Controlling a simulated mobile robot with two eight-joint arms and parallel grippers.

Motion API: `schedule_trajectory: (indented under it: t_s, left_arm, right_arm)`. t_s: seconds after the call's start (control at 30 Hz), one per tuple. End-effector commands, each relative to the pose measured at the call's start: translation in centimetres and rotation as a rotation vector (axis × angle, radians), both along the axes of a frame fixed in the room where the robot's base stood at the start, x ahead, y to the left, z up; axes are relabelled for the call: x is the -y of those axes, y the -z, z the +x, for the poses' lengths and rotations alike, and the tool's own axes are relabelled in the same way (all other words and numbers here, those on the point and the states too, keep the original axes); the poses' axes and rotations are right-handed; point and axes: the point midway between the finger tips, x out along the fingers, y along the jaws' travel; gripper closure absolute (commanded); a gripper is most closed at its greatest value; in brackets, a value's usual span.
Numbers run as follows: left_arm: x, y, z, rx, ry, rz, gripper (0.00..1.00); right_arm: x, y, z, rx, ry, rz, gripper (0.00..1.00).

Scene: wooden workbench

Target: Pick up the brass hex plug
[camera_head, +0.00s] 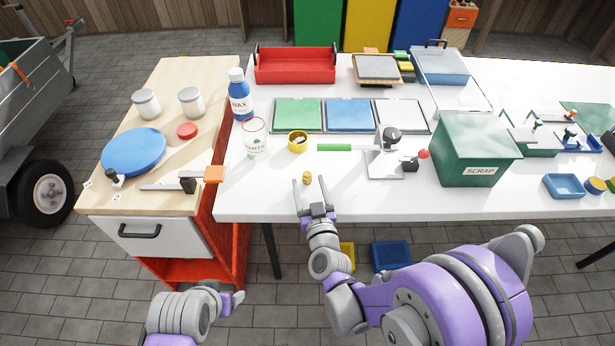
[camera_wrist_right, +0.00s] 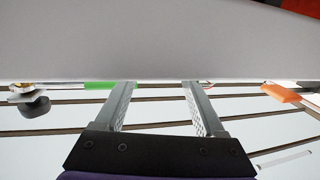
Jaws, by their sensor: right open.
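A small brass hex plug (camera_head: 307,178) stands on the white workbench (camera_head: 265,195) near its front edge. My right gripper (camera_head: 309,186) is open, its fingers pointing away from me. In the head view its fingertips appear on either side of the plug, just in front of it; I cannot tell how far apart they are in height. In the right wrist view the open fingers (camera_wrist_right: 158,86) have nothing between them, and the plug cannot be made out. Part of my left gripper (camera_head: 237,299) shows at lower left, away from the bench; its fingers are unclear.
A metal stand (camera_head: 384,165) and a green scrap bin (camera_head: 466,158) stand to the right. The bench around the plug is clear.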

Motion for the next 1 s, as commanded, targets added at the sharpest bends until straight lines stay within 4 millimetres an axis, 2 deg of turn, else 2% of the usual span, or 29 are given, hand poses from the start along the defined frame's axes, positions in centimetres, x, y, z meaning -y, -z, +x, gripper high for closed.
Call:
schedule_trajectory:
  t_s: [0.1, 0.23, 0.53, 0.57, 0.93, 1.0]
  left_arm:
    - [0.0, -0.2, 0.0, 0.001, 0.000, 0.000, 0.30]
    - [0.0, -0.2, 0.0, 0.001, 0.000, 0.000, 0.30]
    - [0.0, -0.2, 0.0, 0.001, 0.000, 0.000, 0.30]
    - [0.0, -0.2, 0.0, 0.001, 0.000, 0.000, 0.30]
    - [0.0, -0.2, 0.0, 0.001, 0.000, 0.000, 0.30]
    - [0.0, -0.2, 0.0, 0.001, 0.000, 0.000, 0.30]
  right_arm:
    - [-0.1, 0.0, 2.0, 0.000, 0.001, -0.001, 0.29]
    - [-0.4, 0.1, 3.5, 0.000, 0.000, 0.000, 0.29]
    - [-0.5, 0.1, 4.1, 0.000, 0.000, 0.000, 0.29]
    - [-0.5, 0.1, 4.1, 0.000, 0.000, 0.000, 0.32]
    - [-0.5, 0.1, 4.0, 0.000, 0.000, 0.000, 0.99]
    - [-0.5, 0.1, 4.0, 0.000, 0.000, 0.000, 1.00]
